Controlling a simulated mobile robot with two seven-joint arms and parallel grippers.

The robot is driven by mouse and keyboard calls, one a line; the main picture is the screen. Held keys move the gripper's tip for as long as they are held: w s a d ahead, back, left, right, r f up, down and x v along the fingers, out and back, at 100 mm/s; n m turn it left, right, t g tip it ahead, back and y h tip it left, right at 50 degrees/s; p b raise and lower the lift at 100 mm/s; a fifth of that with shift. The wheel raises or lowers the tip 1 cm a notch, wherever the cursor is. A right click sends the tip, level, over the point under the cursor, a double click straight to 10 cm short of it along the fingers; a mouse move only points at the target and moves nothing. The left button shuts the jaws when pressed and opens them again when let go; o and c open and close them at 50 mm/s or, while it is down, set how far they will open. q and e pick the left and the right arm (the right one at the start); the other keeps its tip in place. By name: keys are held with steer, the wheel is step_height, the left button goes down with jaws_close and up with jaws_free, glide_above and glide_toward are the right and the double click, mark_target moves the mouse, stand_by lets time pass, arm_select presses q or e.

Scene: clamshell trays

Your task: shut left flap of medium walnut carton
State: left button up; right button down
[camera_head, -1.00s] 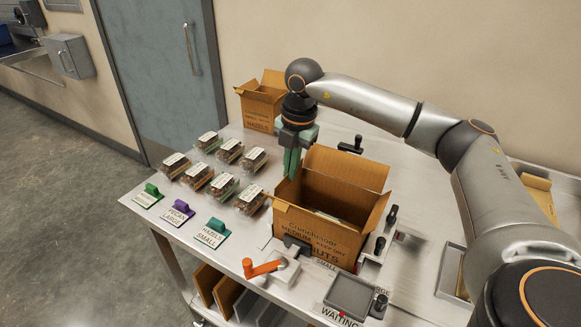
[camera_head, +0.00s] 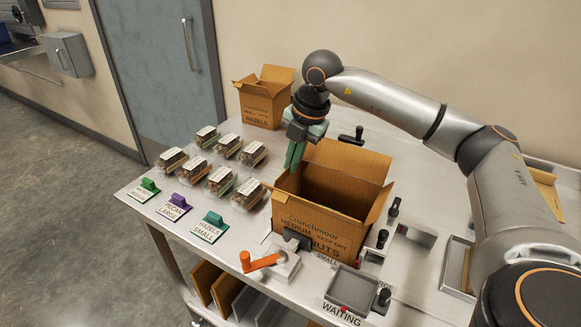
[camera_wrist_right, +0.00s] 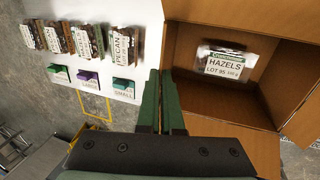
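The medium walnut carton (camera_head: 318,222) stands open on the table, its printed front facing me. Its back flap (camera_head: 350,160) stands up, and its right flap (camera_head: 379,203) slants outward. The left flap is hard to make out beside my fingers. My right gripper (camera_head: 291,167) points down at the carton's left rear edge, its green fingers close together with nothing visible between them. In the right wrist view the fingers (camera_wrist_right: 161,100) are beside the carton's open top (camera_wrist_right: 280,70). A clamshell labelled HAZELS (camera_wrist_right: 222,66) lies inside. My left gripper is out of view.
Several filled clamshells (camera_head: 220,179) stand left of the carton, behind green, purple and teal label holders (camera_head: 178,203). An orange-handled clamp (camera_head: 262,262) is at the carton's front. Black-knobbed fixtures (camera_head: 392,208) are at its right. A smaller hazel carton (camera_head: 262,104) stands behind.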

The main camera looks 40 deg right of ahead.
steer(key=t+b, duration=0.1)
steer(key=b, duration=0.2)
steer(key=s+f+t+y+b, duration=0.1)
steer(key=b, duration=0.2)
steer(key=shift+d+f+t, duration=0.25)
steer(key=shift+d+t, duration=0.05)
steer(key=t+b, duration=0.1)
steer(key=b, duration=0.1)
steer(key=shift+s+b, duration=0.2)
steer(key=shift+b, duration=0.2)
steer(key=t+y+b, duration=0.1)
steer(key=b, duration=0.2)
steer(key=shift+s+d+r, duration=0.1)
steer(key=shift+s+r, duration=0.05)
steer(key=shift+s, duration=0.05)
steer(key=shift+t+b, duration=0.3)
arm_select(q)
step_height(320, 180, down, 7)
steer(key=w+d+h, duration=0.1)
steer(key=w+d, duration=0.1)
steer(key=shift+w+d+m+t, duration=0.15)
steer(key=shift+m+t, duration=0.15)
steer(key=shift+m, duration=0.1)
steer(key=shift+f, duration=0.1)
